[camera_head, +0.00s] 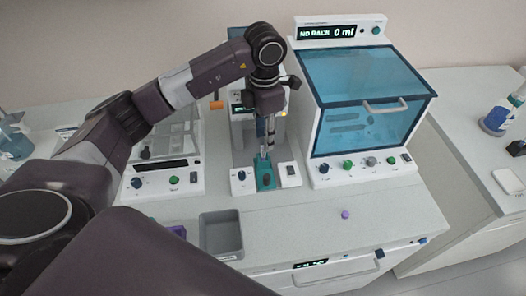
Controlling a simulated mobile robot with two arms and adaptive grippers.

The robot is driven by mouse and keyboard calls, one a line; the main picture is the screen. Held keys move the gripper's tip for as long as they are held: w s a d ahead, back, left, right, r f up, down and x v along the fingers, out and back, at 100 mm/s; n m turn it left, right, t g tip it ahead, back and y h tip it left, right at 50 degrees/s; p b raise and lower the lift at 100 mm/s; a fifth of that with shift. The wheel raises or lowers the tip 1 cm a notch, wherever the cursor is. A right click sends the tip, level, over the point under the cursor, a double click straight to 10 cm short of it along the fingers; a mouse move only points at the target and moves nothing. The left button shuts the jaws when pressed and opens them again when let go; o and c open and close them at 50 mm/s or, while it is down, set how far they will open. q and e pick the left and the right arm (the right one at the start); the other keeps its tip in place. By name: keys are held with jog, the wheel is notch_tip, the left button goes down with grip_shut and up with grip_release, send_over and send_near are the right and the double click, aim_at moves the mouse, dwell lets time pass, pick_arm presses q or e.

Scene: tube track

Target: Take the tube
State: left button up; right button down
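My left gripper (266,150) points straight down over a small teal holder (264,180) on the bench, in the middle of the head view. Its fingertips are close above the holder or at its back end; I cannot tell if they touch. The fingers look narrow and close together, but whether they are shut, or on a tube, is too small to tell. No tube shows clearly; one may be hidden at the fingers. My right gripper is not in view.
A machine with a blue glass door (365,110) stands right of the gripper. A smaller device with knobs (165,182) stands left. A small purple piece (345,214) lies on the otherwise clear front right bench.

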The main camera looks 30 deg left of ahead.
aim_at(263, 154)
pick_arm(q)
jog(key=f, duration=0.1)
jog(key=f+p, duration=0.1)
jog(key=f, duration=0.1)
jog(key=shift+s+f+p, duration=0.1)
jog(key=shift+s+p, duration=0.15)
jog(key=shift+p, duration=0.15)
jog(key=shift+a+f, duration=0.1)
jog(key=shift+f, duration=0.4)
grip_shut()
